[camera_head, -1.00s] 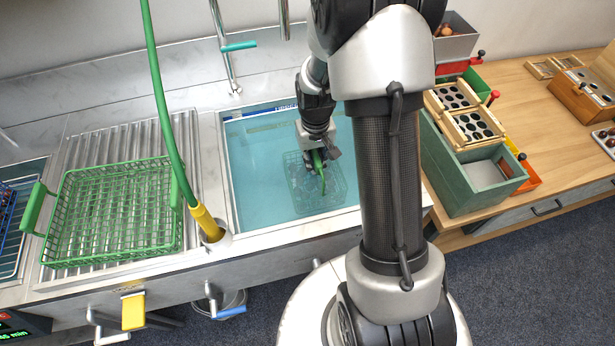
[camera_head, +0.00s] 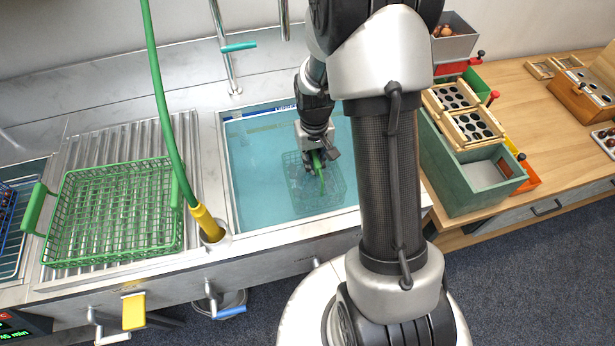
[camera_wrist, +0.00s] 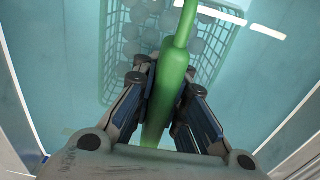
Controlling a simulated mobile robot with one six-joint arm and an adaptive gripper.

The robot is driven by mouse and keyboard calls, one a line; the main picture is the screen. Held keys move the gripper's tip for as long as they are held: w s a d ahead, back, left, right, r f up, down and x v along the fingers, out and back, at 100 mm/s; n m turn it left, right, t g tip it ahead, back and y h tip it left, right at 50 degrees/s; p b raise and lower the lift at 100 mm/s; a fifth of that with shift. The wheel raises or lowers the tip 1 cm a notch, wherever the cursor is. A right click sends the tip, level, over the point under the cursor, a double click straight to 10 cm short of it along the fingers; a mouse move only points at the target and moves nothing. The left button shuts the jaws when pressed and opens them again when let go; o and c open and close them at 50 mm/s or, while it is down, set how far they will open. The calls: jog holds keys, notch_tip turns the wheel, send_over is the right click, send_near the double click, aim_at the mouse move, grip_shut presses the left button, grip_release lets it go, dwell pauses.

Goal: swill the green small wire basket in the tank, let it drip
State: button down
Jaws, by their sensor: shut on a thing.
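The green small wire basket (camera_head: 322,196) is under the water of the tank (camera_head: 262,170), in its right half. Several round things show in it in the wrist view (camera_wrist: 150,35). My gripper (camera_head: 317,160) is over the tank, shut on the basket's upright green handle (camera_wrist: 172,85). The fingers (camera_wrist: 165,100) sit on both sides of the handle. The basket's near part is hidden behind my gripper in the wrist view.
A larger green wire basket (camera_head: 75,235) sits on the ribbed drainboard (camera_head: 95,150) left of the tank. A green hose (camera_head: 165,110) ends in a yellow nozzle (camera_head: 207,224) between them. A faucet (camera_head: 226,60) stands behind. Wooden and green boxes (camera_head: 455,185) stand on the right table.

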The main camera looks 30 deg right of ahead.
jog(key=shift+d, duration=0.2)
jog(key=shift+a, duration=0.2)
jog(key=shift+w+a, duration=0.2)
jog(key=shift+a, duration=0.6)
jog(key=shift+d, duration=0.15)
jog(key=shift+s+d, duration=0.2)
jog(key=shift+d, duration=0.65)
jog(key=shift+a, duration=0.15)
